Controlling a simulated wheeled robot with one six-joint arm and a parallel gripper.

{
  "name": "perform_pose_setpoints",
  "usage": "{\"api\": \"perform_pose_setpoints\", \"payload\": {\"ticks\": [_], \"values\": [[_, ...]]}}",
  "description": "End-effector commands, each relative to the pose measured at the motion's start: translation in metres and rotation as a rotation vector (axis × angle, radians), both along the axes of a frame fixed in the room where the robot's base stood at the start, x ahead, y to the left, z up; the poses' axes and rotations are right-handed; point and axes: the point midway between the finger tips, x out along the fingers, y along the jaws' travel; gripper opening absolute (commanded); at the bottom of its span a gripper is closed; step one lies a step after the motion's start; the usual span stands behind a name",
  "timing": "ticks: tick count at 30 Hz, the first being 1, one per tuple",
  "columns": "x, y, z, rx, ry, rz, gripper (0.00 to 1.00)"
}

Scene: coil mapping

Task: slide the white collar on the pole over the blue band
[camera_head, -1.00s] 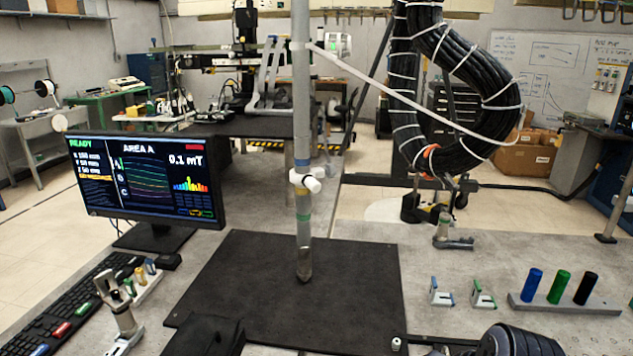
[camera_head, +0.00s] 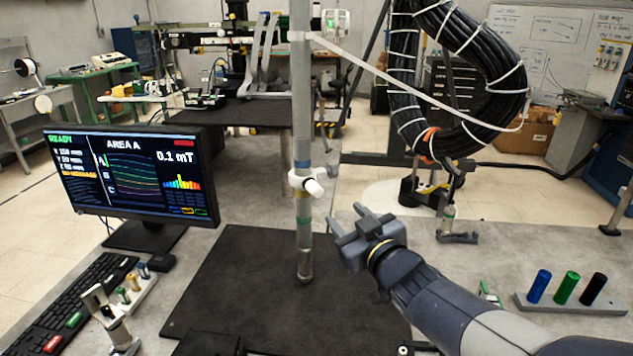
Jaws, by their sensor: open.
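A grey pole (camera_head: 302,110) stands upright on a black mat (camera_head: 225,290). The white collar (camera_head: 301,181) is around the pole, with a white knob sticking out to the right. The blue band (camera_head: 301,163) is on the pole just above the collar and is uncovered. A green band (camera_head: 304,220) is lower on the pole, below the collar. My gripper (camera_head: 346,215) is open and empty. It is to the right of the pole, a little lower in the picture than the collar, and apart from both.
A monitor (camera_head: 130,175) and keyboard (camera_head: 75,305) are at the left. A thick black cable loop (camera_head: 405,90) hangs at the upper right. A thin white arm (camera_head: 400,85) slopes rightward from the upper pole. Coloured cylinders (camera_head: 565,288) stand in a rack at the right.

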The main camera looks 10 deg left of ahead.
Motion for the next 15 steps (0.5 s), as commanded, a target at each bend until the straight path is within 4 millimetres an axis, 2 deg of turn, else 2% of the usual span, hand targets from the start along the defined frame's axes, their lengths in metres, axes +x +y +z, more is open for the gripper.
{"api": "perform_pose_setpoints", "payload": {"ticks": [3, 7, 15], "values": [[-0.003, 0.011, 0.005, 0.004, -0.032, 0.048, 0.45], [0.0, 0.017, 0.006, 0.005, -0.04, 0.059, 0.45], [0.03, 0.041, 0.006, 0.005, -0.038, 0.059, 0.45]]}}
